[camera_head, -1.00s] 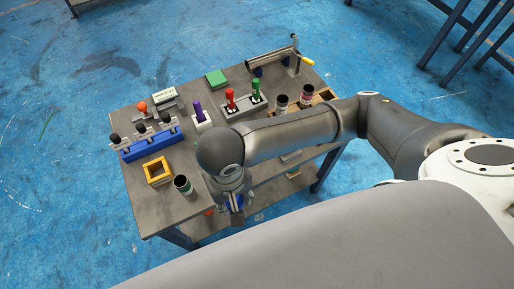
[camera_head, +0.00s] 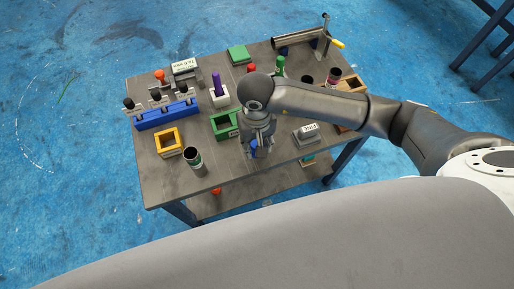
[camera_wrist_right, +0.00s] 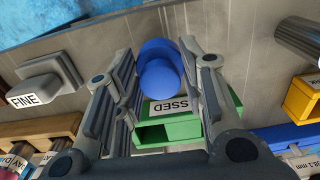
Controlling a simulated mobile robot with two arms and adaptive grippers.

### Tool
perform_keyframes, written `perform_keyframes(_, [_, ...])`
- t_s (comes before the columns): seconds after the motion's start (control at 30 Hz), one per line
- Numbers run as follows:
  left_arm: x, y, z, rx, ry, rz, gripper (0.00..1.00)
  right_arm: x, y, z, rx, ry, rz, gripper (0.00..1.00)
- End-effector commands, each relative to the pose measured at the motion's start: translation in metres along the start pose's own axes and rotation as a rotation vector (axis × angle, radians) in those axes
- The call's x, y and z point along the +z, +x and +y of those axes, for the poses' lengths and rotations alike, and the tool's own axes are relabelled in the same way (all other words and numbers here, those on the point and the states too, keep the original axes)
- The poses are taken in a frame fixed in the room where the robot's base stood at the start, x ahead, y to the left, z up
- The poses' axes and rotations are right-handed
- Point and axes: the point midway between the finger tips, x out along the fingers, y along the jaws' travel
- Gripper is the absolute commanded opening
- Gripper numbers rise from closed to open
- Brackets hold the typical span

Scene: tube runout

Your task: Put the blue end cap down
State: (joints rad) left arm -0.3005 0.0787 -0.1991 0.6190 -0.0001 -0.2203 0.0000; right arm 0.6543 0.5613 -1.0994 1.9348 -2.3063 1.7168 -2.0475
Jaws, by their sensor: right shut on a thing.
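The blue end cap (camera_wrist_right: 160,72) is between the fingers of my right gripper (camera_wrist_right: 158,80) in the right wrist view. The gripper is shut on it. In the head view my right gripper (camera_head: 258,152) is over the front part of the table, and a bit of the blue cap (camera_head: 253,147) shows between its fingers. I cannot tell whether the cap touches the tabletop. A green open box (camera_head: 226,125) stands just left of the gripper; its label, partly hidden, ends in "SSED" in the wrist view (camera_wrist_right: 168,132). My left gripper is not in view.
The grey table (camera_head: 225,178) also holds a yellow open box (camera_head: 168,143), a dark upright tube (camera_head: 194,160), a blue rack (camera_head: 167,115), and a grey block (camera_head: 308,133) labelled "FINE" in the wrist view (camera_wrist_right: 47,75). Bare tabletop lies around the gripper at the front.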

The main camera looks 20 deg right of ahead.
Motion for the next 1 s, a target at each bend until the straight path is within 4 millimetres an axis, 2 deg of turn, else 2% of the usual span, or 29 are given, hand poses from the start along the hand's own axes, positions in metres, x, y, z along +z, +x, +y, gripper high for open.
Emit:
perform_keyframes(0.27, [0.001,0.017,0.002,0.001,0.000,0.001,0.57,-0.004,0.038,0.003,-0.001,0.001,-0.003,0.12])
perform_keyframes(0.67, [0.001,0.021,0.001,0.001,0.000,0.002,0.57,-0.005,0.042,0.004,0.001,0.000,0.000,0.12])
perform_keyframes(0.7, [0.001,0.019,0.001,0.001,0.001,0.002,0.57,-0.005,0.040,0.003,0.000,0.000,0.000,0.41])
perform_keyframes(0.83, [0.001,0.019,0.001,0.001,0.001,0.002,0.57,-0.005,0.040,0.003,0.000,0.000,0.000,0.58])
perform_keyframes(1.0, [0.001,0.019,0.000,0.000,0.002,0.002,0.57,-0.005,0.040,0.003,0.000,0.000,0.000,0.59])
